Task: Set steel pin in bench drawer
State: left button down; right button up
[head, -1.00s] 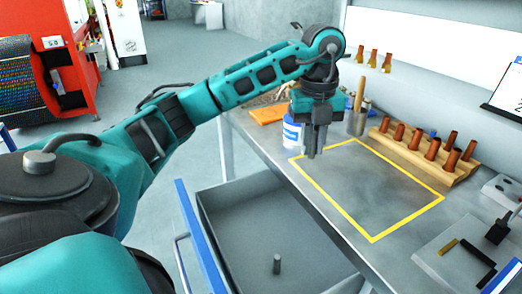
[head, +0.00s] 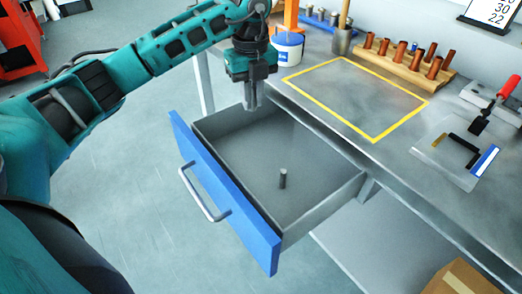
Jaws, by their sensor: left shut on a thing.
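The bench drawer (head: 212,122) is pulled open, with a blue front (head: 225,195) and a bar handle. One grey steel pin (head: 283,179) stands upright on the drawer floor, right of its middle. My left gripper (head: 250,104) points down over the drawer's back left part, near the bench edge. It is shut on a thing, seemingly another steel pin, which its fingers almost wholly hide. The gripper is apart from the standing pin. My right gripper is out of view.
The bench top (head: 410,160) has a yellow-outlined area (head: 350,97) that is empty. Behind it are a white-and-blue tub (head: 288,50), a metal cup (head: 342,42) and a wooden rack (head: 395,65) of copper-coloured pieces. A red-handled tool (head: 490,110) lies right. A cardboard box (head: 465,280) is below.

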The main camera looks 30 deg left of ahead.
pick_arm(q)
jog(key=b, duration=0.1)
send_over(254, 157)
notch_tip(254, 157, down, 10)
jog(key=shift+f, duration=1.15)
jog(key=shift+f+b, duration=0.5)
jog(key=shift+f, duration=1.2)
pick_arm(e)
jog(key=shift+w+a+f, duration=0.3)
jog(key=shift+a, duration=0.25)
pick_arm(q)
jog(key=shift+f, duration=0.15)
jog(key=c, duration=1.1)
grip_release()
jog(key=shift+r, duration=0.5)
notch_tip(254, 157, up, 11)
jog(key=shift+r+p, duration=0.2)
jog(key=shift+p, duration=0.7)
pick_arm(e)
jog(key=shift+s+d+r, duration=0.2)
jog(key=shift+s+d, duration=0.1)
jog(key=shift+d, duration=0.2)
